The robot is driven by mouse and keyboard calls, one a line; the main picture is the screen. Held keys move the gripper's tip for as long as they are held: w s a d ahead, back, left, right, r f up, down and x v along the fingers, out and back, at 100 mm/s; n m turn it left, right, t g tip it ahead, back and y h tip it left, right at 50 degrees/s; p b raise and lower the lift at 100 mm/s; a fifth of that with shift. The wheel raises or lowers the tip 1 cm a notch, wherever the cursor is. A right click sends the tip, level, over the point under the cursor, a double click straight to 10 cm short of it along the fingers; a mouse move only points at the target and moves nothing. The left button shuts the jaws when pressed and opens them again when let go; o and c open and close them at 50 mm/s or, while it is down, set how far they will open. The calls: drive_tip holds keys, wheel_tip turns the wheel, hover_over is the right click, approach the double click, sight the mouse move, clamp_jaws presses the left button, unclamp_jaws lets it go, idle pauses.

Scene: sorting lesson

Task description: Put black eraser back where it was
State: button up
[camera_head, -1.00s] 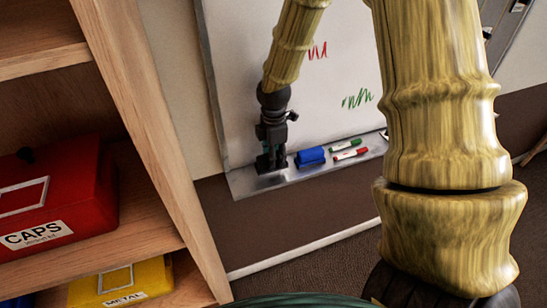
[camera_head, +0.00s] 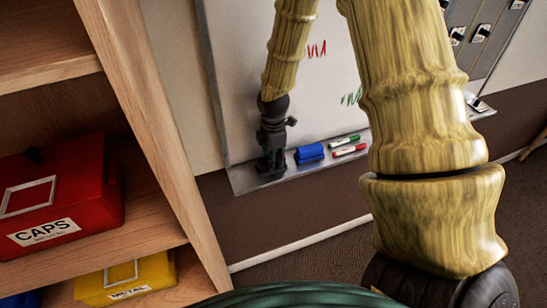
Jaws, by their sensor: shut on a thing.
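My gripper (camera_head: 270,167) is black and points down at the left end of the whiteboard's grey tray (camera_head: 240,180). It is shut on a dark thing, which I take to be the black eraser. The eraser blends with the dark fingers, so its outline is hard to make out. The fingertips are at or just above the tray; I cannot tell whether the eraser touches it. A blue eraser (camera_head: 309,153) lies on the tray just right of my gripper, with a small gap between them.
A green marker (camera_head: 344,141) and a red marker (camera_head: 348,151) lie further right on the tray. The whiteboard (camera_head: 235,60) stands close behind my gripper. A wooden shelf (camera_head: 160,150) at left holds a red CAPS box (camera_head: 85,205) and a yellow METAL box (camera_head: 150,277).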

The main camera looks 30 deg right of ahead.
drive_tip(key=o, duration=0.9)
drive_tip(key=shift+r, duration=0.1)
wheel_tip(320, 180, up, 12)
drive_tip(key=b, duration=0.4)
idle(0.7)
